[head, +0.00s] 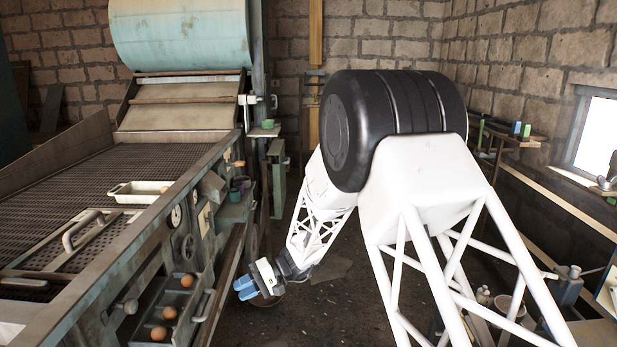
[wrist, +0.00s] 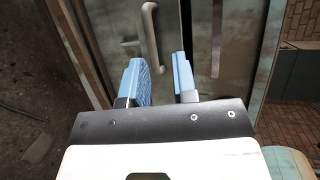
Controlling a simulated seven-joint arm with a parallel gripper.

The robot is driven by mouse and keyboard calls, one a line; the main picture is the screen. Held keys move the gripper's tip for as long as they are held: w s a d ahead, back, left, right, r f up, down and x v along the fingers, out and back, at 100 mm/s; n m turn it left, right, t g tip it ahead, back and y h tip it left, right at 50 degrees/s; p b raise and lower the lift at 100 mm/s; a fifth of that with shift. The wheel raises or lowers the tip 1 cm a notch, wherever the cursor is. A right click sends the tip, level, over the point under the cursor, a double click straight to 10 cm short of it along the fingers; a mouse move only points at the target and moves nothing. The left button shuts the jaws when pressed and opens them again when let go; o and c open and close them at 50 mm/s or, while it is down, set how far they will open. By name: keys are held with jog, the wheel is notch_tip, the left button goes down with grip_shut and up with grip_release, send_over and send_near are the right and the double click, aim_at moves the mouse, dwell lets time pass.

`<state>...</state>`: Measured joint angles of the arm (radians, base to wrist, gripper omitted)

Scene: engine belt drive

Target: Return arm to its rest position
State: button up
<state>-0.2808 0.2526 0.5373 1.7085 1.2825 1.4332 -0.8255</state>
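My gripper (head: 246,289) has blue fingers and hangs low beside the machine's side, left of the white arm, in the head view. In the wrist view the two blue fingers of my gripper (wrist: 160,80) stand apart with a clear gap and nothing between them. My gripper touches nothing that I can make out. My arm is bent, with a large black joint at its top and the forearm reaching down and left.
The machine (head: 110,180) with its mesh bed fills the left. A tray (head: 138,192) lies on it; an open drawer (head: 150,326) with several brown round objects juts out near my gripper. Shelves and a workbench with containers (head: 566,286) stand right. Dark floor (head: 335,310) lies clear between.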

jog(key=s+d+r+m+t+h, duration=0.1)
jog(key=s+d+r+t+h, duration=0.35)
jog(key=s+d+r, duration=1.3)
jog(key=s+d+r+m+t+h, duration=0.1)
jog(key=s+d+h, duration=0.3)
jog(key=s+d, duration=0.6)
jog(key=s+d+r+m+t+h, duration=0.2)
jog(key=s+d+h, duration=0.3)
jog(key=s+d, duration=0.4)
jog(key=shift+s+d+t, duration=0.4)
jog(key=shift+s+t, duration=0.15)
jog(key=shift+t, duration=0.1)
